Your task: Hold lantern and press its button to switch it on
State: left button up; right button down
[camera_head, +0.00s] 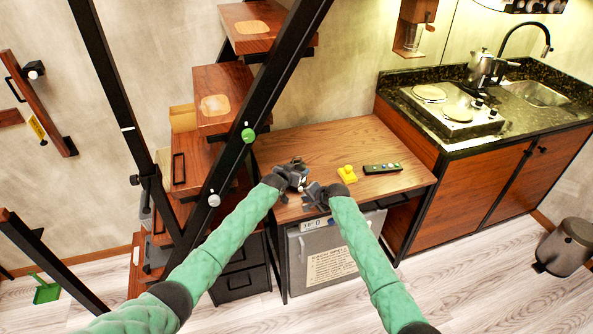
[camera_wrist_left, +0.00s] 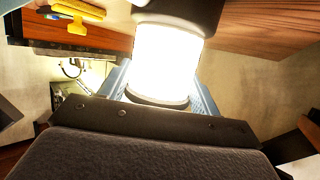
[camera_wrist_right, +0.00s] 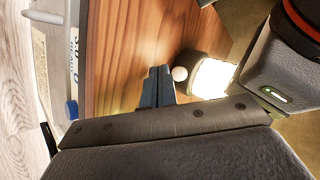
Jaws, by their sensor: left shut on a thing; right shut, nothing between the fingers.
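The lantern (camera_wrist_left: 168,58) has a bright, glowing white body with dark end caps. My left gripper (camera_head: 296,174) is shut on it, its blue fingers on either side of the body in the left wrist view, and holds it above the wooden desk top (camera_head: 330,140). In the right wrist view the glowing lantern (camera_wrist_right: 212,76) shows a round whitish knob (camera_wrist_right: 180,73) at its end. My right gripper (camera_wrist_right: 156,86) is shut and empty, its fingertips close beside that knob; I cannot tell whether they touch it. In the head view the lantern is mostly hidden by the grippers.
A dark stair rail (camera_head: 248,135) slants close to my left arm. A small fridge (camera_head: 325,252) stands under the desk. The desk's back half is clear.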

jog(key=shift+s+d, duration=0.3)
jog(key=shift+s, duration=0.55)
jog(key=shift+s+d, duration=0.25)
jog(key=shift+s, duration=0.65)
jog(key=shift+s+d, duration=0.3)
jog(key=shift+s, duration=0.55)
pick_arm(q)
jog(key=o, duration=1.2)
